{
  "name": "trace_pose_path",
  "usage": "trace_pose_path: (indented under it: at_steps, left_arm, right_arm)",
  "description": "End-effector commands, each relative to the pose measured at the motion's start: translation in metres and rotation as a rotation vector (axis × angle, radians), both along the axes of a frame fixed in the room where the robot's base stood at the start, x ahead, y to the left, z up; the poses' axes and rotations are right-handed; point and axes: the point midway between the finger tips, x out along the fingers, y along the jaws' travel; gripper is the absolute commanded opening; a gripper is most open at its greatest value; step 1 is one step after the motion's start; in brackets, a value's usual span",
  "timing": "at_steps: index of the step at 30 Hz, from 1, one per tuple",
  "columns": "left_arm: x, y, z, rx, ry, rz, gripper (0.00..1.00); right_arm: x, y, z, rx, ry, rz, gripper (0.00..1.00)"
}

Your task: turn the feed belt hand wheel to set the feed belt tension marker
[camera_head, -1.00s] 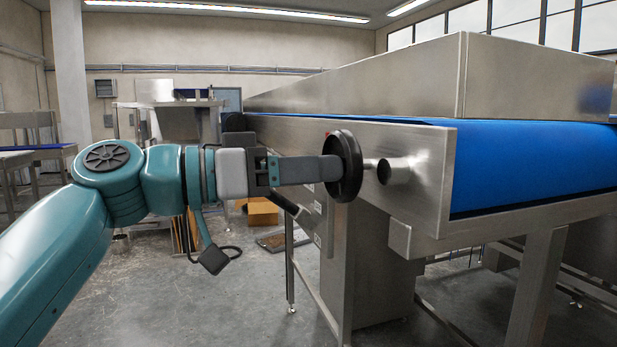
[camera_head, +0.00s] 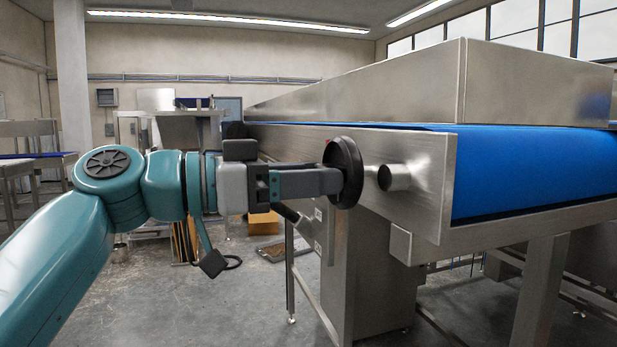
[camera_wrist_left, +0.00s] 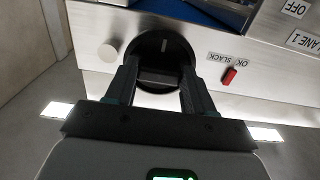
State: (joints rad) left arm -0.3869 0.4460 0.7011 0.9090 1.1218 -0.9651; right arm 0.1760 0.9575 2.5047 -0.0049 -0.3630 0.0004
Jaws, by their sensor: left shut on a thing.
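The hand wheel (camera_head: 344,172) is a black disc on the near side face of the steel conveyor. My left gripper (camera_head: 328,181) reaches it from the left and is shut on it. In the left wrist view the wheel (camera_wrist_left: 167,52) shows a pale line on its face, and my fingers (camera_wrist_left: 160,80) grip its middle part. The red tension marker (camera_wrist_left: 229,76) is on the steel panel right of the wheel, beside an inverted label strip (camera_wrist_left: 228,60) reading OK and SLACK. I cannot tell which word it lines up with. My right gripper is not in view.
A steel knob (camera_head: 394,177) projects from the panel just right of the wheel. The blue belt (camera_head: 535,168) runs under a steel cover (camera_head: 530,85). A cardboard box (camera_head: 263,224) stands on the floor behind my gripper. The floor in front is open.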

Motion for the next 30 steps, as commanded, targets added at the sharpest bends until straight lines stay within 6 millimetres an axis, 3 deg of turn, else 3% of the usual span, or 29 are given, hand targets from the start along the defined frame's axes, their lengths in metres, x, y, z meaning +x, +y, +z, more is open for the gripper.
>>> trace_pose_path:
  at_steps: [1,3,14,19,30]
  left_arm:
    - [0.0,0.0,-0.001,0.002,0.002,-0.001,0.56]
    - [0.0,0.0,-0.001,0.002,0.002,-0.001,0.79]
    - [-0.001,0.004,0.0,0.0,0.001,0.001,0.79]
    - [-0.01,0.032,-0.001,-0.002,-0.001,0.005,0.79]
    - [-0.039,0.123,0.0,0.001,0.001,0.005,0.79]
  right_arm:
    - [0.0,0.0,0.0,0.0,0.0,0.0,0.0]
    - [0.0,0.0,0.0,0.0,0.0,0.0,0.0]
    - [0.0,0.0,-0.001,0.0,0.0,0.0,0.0]
    - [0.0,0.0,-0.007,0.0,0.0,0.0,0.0]
    - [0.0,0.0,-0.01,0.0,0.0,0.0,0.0]
